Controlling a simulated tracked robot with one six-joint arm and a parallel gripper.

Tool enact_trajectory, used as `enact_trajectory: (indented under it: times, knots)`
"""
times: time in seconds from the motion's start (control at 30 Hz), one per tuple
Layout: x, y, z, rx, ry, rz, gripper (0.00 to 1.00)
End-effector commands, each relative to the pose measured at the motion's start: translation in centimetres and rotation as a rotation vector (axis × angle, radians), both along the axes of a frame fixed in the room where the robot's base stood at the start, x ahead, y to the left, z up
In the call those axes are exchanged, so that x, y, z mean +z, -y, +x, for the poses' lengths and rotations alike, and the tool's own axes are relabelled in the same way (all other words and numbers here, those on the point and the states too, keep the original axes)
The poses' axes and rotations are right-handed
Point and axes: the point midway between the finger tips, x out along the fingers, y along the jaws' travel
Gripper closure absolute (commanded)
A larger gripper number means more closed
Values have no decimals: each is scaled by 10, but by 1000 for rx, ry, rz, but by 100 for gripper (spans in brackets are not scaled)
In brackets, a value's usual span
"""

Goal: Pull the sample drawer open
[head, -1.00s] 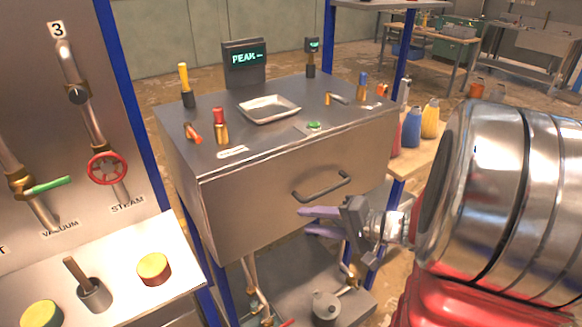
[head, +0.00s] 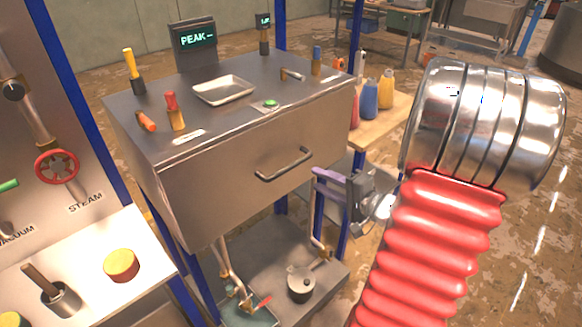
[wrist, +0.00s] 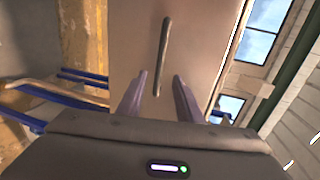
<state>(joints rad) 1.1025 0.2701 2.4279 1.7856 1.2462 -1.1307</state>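The sample drawer (head: 222,192) is the grey metal front of the box-shaped unit, and it looks flush with the body. Its dark bar handle (head: 284,165) sits on the right half of the front. My gripper (head: 318,187) is just right of the handle and apart from it, with purple fingers spread and nothing between them. In the wrist view, the handle (wrist: 162,57) runs nearly upright on the drawer front (wrist: 190,35), beyond and roughly between the two open fingers (wrist: 160,92).
A tray (head: 224,90), a green button (head: 270,104) and small coloured cylinders stand on the unit's top. A valve panel with a red wheel (head: 57,166) is at left. A pot (head: 300,284) sits on the lower shelf. Bottles (head: 371,96) stand on a side bench.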

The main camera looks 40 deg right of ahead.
Motion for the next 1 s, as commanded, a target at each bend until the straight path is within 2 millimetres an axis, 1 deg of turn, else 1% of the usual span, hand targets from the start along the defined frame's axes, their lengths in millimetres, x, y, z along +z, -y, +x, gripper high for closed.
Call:
enact_trajectory:
  times: [0.37, 0.9, 1.0]
  knots:
    - [-9, -8, 42, 5, -1, 1, 68]
    - [-24, -18, 112, 5, -1, 1, 68]
    - [-25, -18, 121, 3, -1, 0, 68]
